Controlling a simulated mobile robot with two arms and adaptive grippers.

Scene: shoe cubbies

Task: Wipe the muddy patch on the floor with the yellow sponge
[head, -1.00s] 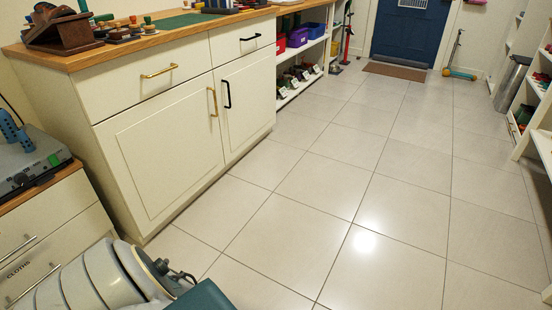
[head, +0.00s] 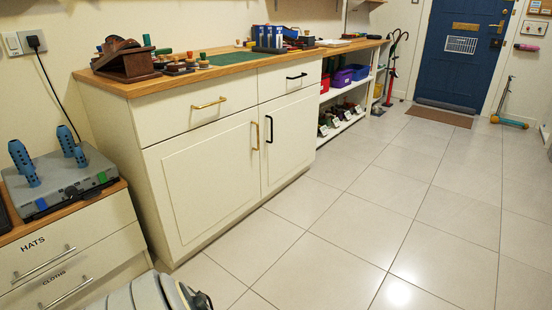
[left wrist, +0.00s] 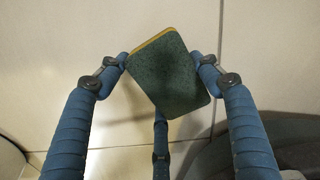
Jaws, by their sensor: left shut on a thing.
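My left gripper (left wrist: 162,72) is shut on the yellow sponge (left wrist: 165,80), as the left wrist view shows. The sponge's dark green scouring face is towards the camera, with a thin yellow edge along its top left. It sits tilted between the blue fingers, with pale floor tiles behind it. In the head view only part of my arm shows at the bottom left, and the left gripper is out of frame. My right gripper is in no view. I cannot make out a muddy patch on the visible floor (head: 350,225).
A cream cabinet (head: 205,185) with a wooden top stands along the left wall. A low drawer unit (head: 70,255) is at the front left, carrying a grey device with blue tubes (head: 65,190). A brown doormat (head: 442,117) lies before the blue door (head: 463,55). The tiled floor between is clear.

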